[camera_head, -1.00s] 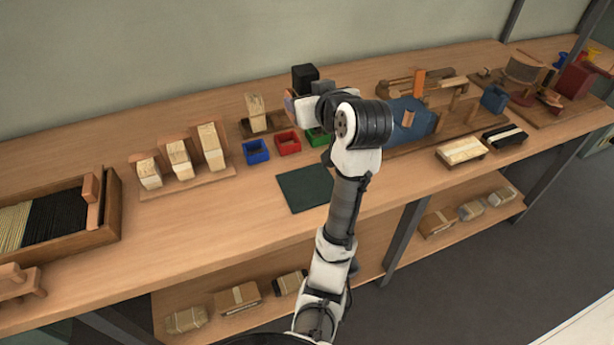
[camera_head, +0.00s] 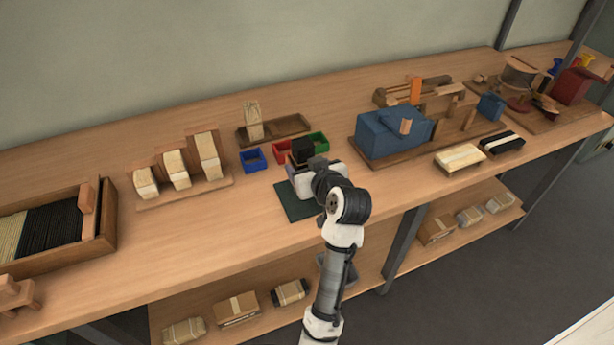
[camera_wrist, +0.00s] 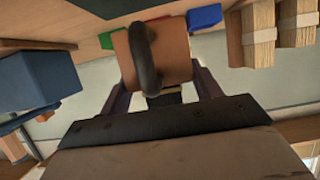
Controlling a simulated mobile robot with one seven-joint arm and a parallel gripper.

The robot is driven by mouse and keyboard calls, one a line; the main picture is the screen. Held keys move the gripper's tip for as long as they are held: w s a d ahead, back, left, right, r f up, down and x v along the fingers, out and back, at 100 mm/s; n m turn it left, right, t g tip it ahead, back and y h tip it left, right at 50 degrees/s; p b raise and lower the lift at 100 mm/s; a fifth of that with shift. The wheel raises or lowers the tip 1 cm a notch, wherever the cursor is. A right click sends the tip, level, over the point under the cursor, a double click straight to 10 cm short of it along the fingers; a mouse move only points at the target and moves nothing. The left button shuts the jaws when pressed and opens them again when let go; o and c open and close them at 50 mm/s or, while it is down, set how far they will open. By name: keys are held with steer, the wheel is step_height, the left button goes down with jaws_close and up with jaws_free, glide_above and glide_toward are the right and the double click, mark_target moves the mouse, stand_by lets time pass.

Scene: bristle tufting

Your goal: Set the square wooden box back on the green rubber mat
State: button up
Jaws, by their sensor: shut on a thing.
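The square wooden box (camera_wrist: 178,50) shows in the wrist view as a plain orange-brown block between the fingers of my gripper (camera_wrist: 160,82). A dark curved part in front covers some of the box. In the head view my gripper (camera_head: 292,180) is over the back part of the green rubber mat (camera_head: 297,207), and my wrist hides most or all of the box. A dark edge of the mat (camera_wrist: 108,5) shows at the top of the wrist view. I cannot tell whether the box touches the mat.
Blue (camera_head: 253,160), red (camera_head: 283,150) and green (camera_head: 318,140) bins stand just behind the mat. A wooden tray (camera_head: 290,125) is behind them. A rack of bristle bundles (camera_head: 185,190) is at left, a blue block fixture (camera_head: 385,135) at right.

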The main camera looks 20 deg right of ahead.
steer(key=shift+f, duration=1.8)
steer(key=shift+f, duration=0.2)
steer(key=o, duration=1.1)
steer(key=shift+c, duration=0.2)
